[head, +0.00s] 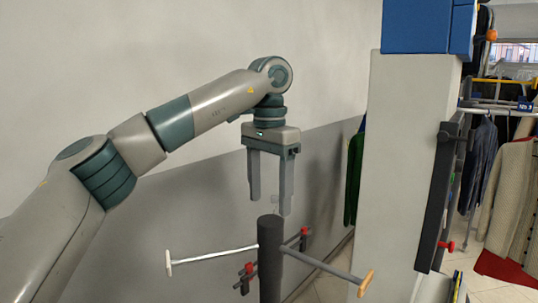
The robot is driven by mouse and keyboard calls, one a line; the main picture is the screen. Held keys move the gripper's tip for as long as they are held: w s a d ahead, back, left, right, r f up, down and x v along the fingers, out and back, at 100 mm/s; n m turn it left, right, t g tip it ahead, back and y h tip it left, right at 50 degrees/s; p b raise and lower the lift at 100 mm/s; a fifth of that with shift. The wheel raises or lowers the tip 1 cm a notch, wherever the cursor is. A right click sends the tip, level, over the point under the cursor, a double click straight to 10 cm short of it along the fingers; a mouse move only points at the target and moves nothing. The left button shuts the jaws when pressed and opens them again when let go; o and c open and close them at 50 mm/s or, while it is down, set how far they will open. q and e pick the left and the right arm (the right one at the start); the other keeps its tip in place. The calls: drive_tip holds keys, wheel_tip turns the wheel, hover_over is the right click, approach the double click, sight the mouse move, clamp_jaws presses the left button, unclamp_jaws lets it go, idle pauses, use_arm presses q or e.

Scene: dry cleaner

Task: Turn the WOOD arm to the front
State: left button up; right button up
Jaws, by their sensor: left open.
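A dark grey post (270,262) stands at the lower middle, with thin arms reaching out from it. The arm with the wood-coloured end (366,283) reaches to the right and somewhat toward me. A white arm (215,255) with a pale end piece reaches to the left. My left gripper (269,205) is open and empty, fingers pointing down, over the top of the post; whether its fingertips touch anything is not clear. My right gripper is out of view. The lower part of the post is cut off by the picture's edge.
Dark bars with red ends (249,268) show beside and behind the post. A pale pillar (405,150) with a blue box (418,26) stands to the right. Hanging clothes (505,195) fill the far right. A wall (150,50) runs behind my left arm.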

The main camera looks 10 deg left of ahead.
use_arm(q)
wheel_tip(320, 180, up, 10)
drive_tip(key=shift+p, duration=0.4)
